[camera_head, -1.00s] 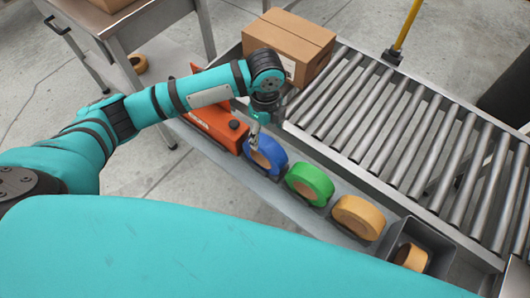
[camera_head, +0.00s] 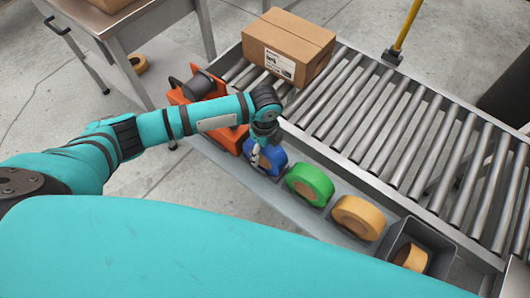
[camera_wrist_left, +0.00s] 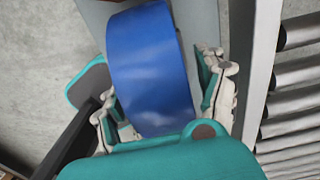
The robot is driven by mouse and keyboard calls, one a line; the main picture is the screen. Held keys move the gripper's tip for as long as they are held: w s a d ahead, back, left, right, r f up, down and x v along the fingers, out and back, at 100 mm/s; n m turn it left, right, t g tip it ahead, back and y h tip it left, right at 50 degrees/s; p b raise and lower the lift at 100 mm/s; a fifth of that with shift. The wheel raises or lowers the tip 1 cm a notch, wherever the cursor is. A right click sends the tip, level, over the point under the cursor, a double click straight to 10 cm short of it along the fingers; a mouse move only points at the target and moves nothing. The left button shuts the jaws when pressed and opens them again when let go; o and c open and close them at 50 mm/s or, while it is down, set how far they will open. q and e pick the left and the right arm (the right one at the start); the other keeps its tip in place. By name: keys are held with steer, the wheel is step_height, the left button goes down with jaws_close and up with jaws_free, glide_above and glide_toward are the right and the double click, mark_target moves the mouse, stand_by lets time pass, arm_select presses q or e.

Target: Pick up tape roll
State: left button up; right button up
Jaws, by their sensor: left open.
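A blue tape roll (camera_head: 274,160) stands on the grey side shelf along the conveyor, partly hidden by my left gripper in the head view. A green tape roll (camera_head: 309,185), a tan tape roll (camera_head: 358,217) and another tan roll (camera_head: 411,257) in a grey bin follow along the same shelf. My left gripper (camera_head: 258,163) is open at the blue roll. In the left wrist view the blue roll (camera_wrist_left: 152,65) lies between the two spread fingers of my left gripper (camera_wrist_left: 168,105). Whether the fingers touch it is not clear. My right gripper is not seen.
A roller conveyor (camera_head: 400,135) runs behind the shelf, with a cardboard box (camera_head: 288,46) on it. An orange tape dispenser (camera_head: 231,136) stands left of the blue roll. The grey bin (camera_head: 440,243) is at the shelf's right end. A metal table (camera_head: 150,30) stands back left.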

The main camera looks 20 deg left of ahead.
arm_select(q)
jaws_close()
stand_by(0.3)
steer(key=shift+r, duration=0.1)
stand_by(0.4)
